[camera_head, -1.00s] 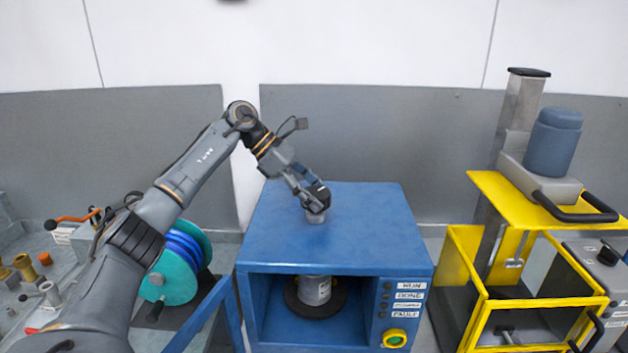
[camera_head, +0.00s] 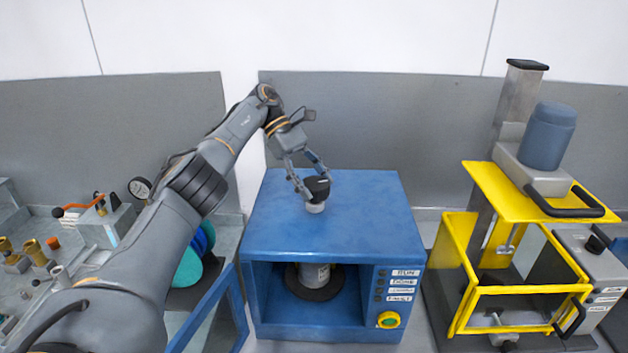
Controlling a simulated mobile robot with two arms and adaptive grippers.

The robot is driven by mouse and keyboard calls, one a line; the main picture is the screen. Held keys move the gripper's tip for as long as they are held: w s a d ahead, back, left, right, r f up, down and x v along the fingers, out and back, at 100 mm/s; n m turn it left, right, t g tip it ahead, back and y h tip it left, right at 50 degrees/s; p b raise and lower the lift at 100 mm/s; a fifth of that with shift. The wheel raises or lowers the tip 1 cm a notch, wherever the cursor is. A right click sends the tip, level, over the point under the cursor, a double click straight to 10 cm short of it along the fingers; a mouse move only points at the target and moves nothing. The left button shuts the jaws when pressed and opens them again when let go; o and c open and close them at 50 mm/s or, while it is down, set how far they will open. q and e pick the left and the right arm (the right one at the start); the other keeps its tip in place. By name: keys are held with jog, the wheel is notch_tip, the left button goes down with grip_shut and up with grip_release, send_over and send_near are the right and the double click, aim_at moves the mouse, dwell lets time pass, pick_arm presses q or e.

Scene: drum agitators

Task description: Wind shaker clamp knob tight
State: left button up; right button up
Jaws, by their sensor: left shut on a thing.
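The shaker (camera_head: 335,222) is a blue box with an open front. A black clamp knob (camera_head: 317,186) stands on a light collar on its top. My left gripper (camera_head: 311,185) reaches down from above and behind, with its fingers shut on the knob's sides. Inside the box, a grey can (camera_head: 313,274) stands on a dark round plate (camera_head: 309,293); the can's upper part is hidden by the box's top edge. My right gripper is not in view.
The shaker's blue door (camera_head: 216,312) hangs open at the left. A green and yellow button (camera_head: 389,319) is on the front panel. A yellow-framed machine (camera_head: 520,275) stands at right. A teal reel (camera_head: 190,262) is partly behind my left arm.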

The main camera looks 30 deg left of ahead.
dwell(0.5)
pick_arm(q)
jog(key=o, duration=1.1)
jog(key=shift+o, duration=0.2)
jog(key=shift+f, duration=0.1)
